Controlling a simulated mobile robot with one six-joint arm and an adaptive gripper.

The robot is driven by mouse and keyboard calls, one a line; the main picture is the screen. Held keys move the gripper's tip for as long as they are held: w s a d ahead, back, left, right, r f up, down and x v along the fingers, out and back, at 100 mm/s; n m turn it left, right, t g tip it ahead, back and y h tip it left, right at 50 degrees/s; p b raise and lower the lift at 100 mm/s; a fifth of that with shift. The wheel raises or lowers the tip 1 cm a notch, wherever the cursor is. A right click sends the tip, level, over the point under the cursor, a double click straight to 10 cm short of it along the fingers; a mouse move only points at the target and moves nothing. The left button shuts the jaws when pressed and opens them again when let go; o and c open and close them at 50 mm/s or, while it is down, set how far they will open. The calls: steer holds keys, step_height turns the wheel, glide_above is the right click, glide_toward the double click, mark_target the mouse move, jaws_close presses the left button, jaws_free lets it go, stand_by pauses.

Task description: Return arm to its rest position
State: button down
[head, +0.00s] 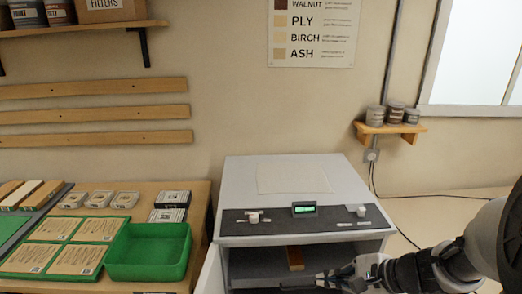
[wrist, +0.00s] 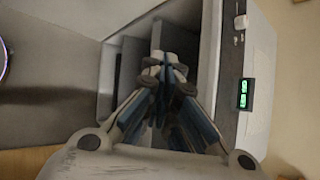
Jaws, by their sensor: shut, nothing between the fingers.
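My gripper (head: 318,277) is in front of the open compartment of the grey cabinet (head: 240,172), at the lower right of the head view. In the wrist view my gripper (wrist: 168,62) has its fingers together with nothing between them, and they point toward the cabinet's dark opening. A brown wooden block (head: 295,258) stands inside the compartment, a little above and left of the fingertips in the head view. I cannot tell how deep the fingertips are relative to the opening. My arm comes in from the right edge.
The cabinet's pale door (head: 212,272) is swung open on the left. Its front panel has knobs and a lit green display (head: 304,209). A wooden bench at left holds a green tray (head: 148,262) and sample cards. A small wall shelf (head: 388,131) holds cans at right.

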steer(key=s+a+r+n+g+h, duration=0.1)
steer(key=s+a+r+n+g, duration=0.1)
steer(key=s+a+r+n, duration=0.25)
steer(key=s+a+r+n+g+h, duration=0.1)
steer(key=s+a+r+n+h, duration=0.15)
steer(key=s+n, duration=0.45)
steer(key=s+d+r+n+t+h, duration=0.1)
steer(key=s+d+r+n+h, duration=0.2)
steer(key=s, duration=0.5)
steer(key=shift+d+r+n+t+h, duration=0.35)
steer(key=shift+d+r+n, duration=0.3)
steer(key=shift+n, duration=0.5)
steer(key=shift+s, duration=0.1)
